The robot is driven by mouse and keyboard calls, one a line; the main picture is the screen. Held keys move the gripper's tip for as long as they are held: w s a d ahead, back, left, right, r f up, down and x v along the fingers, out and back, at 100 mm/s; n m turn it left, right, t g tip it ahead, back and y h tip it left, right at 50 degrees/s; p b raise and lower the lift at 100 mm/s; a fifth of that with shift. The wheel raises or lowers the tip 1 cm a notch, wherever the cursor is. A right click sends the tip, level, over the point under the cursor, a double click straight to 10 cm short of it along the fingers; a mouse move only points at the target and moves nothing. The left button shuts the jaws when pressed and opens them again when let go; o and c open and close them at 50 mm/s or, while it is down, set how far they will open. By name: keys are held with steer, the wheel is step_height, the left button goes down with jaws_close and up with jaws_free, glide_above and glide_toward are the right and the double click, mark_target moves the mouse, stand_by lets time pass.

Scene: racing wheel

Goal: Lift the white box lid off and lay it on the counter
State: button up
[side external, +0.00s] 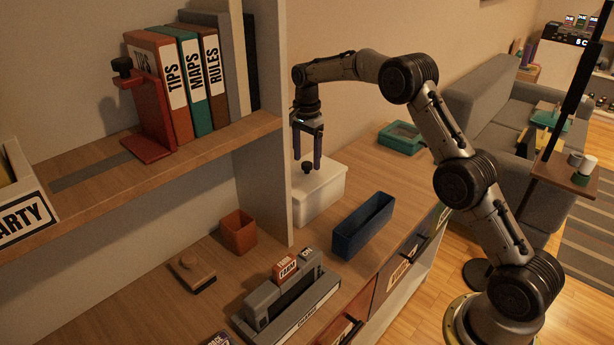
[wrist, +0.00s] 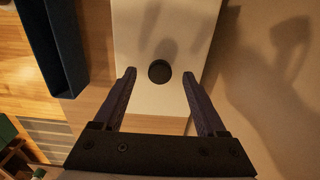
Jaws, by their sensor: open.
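The white box (side external: 319,200) stands on the counter just right of the shelf's upright panel, which hides part of it. Its white lid (side external: 328,176) is on top, with a round dark knob (side external: 307,167). In the wrist view the lid (wrist: 165,35) fills the upper middle, and its knob (wrist: 159,71) lies ahead of and between the fingertips. My gripper (side external: 308,163) points down over the lid with its fingers apart around the knob's position. It also shows open in the wrist view (wrist: 160,75). I cannot tell whether the fingertips are level with the knob.
A dark blue open bin (side external: 362,226) stands right of the box, and a teal tray (side external: 401,136) lies farther back. The wooden counter (side external: 362,178) is bare between them. The upright panel (side external: 262,180) is close on the left.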

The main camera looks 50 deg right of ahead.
steer(key=shift+f, duration=0.65)
jaws_close()
stand_by(0.9)
